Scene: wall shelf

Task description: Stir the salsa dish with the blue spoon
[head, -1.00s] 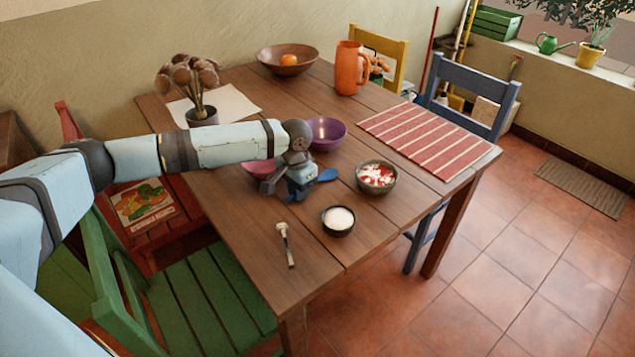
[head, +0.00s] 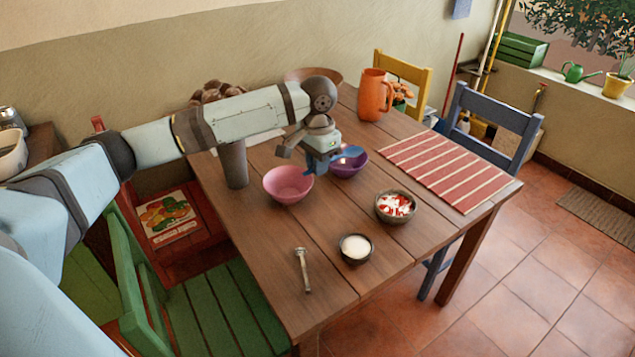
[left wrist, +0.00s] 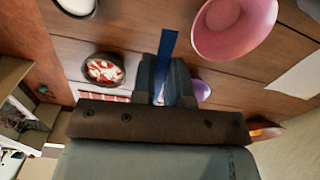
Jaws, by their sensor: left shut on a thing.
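My left gripper (head: 322,168) is shut on the blue spoon (head: 348,152) and holds it above the table, in front of the purple bowl. The blue spoon also shows in the left wrist view (left wrist: 167,45), between the fingers. The salsa dish (head: 396,207) is a dark bowl with red and white contents, on the table to the right of and nearer than the gripper. It shows in the left wrist view too (left wrist: 104,70), to the left of the fingers. The spoon is apart from the salsa dish. My right gripper is not in view.
A pink bowl (head: 288,185) and a purple bowl (head: 350,166) stand close by the gripper. A small dark bowl with white contents (head: 356,248) stands in front of the salsa dish. An orange pitcher (head: 374,95) and a striped mat (head: 445,172) lie farther right.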

